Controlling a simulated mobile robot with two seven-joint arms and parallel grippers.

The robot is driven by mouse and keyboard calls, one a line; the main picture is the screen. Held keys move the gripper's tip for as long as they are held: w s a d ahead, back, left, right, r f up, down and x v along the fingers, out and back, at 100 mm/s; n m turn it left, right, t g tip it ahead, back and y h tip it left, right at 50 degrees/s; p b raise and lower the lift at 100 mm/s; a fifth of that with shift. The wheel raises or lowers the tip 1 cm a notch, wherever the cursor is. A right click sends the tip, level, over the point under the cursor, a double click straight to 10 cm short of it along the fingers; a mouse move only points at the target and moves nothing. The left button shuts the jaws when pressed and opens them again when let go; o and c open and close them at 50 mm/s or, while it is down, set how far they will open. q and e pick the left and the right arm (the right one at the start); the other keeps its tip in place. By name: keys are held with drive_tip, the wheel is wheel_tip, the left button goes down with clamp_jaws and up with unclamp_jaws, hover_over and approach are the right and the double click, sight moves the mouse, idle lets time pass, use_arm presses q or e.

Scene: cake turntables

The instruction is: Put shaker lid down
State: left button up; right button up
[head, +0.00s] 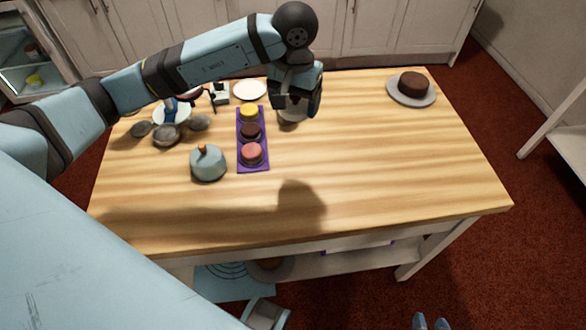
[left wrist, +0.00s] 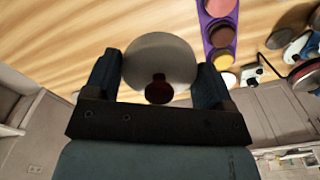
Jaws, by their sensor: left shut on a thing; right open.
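My left gripper (head: 296,108) hangs over the back middle of the table (head: 380,160), right of the purple tray. It is shut on a pale round lid (head: 291,117), mostly hidden by the gripper in the head view. In the left wrist view the lid (left wrist: 175,55) shows as a grey-white disc with a dark red knob between the two fingers. I cannot tell whether the lid touches the table. My right gripper (head: 431,323) shows only as two blue-grey fingertips, apart and empty, at the bottom edge of the head view, in front of the table.
The purple tray (head: 244,141) holds yellow, brown and pink round cakes. A blue-grey dome with a knob (head: 208,165) stands left of it. Several small bowls (head: 166,135) are further left. A brown cake (head: 413,83) sits on a grey plate at the back right. The table's right half is mostly clear.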

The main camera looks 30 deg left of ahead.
use_arm(q)
hover_over(294, 167)
wheel_tip(294, 167, down, 15)
drive_tip(key=shift+d+r, duration=0.1)
drive_tip(key=shift+r, duration=0.05)
drive_tip(key=shift+f, duration=0.55)
wheel_tip(294, 167, down, 3)
drive_tip(key=shift+f, duration=0.5)
